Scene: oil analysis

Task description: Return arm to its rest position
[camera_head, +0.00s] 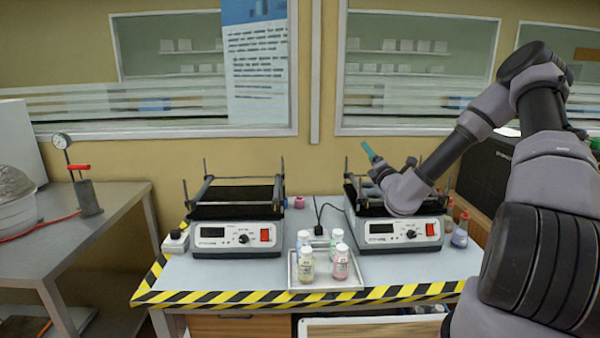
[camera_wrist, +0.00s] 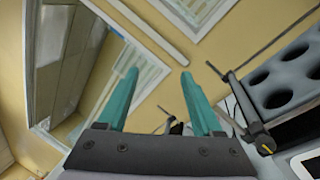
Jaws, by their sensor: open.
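My gripper (camera_wrist: 159,76) shows in the wrist view with two teal fingers spread apart and nothing between them. In the head view, a teal fingertip of my gripper (camera_head: 371,152) points up and left above the right shaker (camera_head: 402,230). My arm reaches in from the right side, bent at the elbow, with the wrist in front of and over that shaker. The wrist hides part of the shaker's top. In the wrist view, the rack with round holes (camera_wrist: 285,75) lies to the right of the fingers.
A left shaker (camera_head: 237,235) stands on the table with striped edges (camera_head: 230,297). A tray (camera_head: 326,284) with several capped bottles sits between the shakers. A dark box (camera_head: 487,170) and small bottles stand at the right. A side table (camera_head: 60,240) with a gauge stands left.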

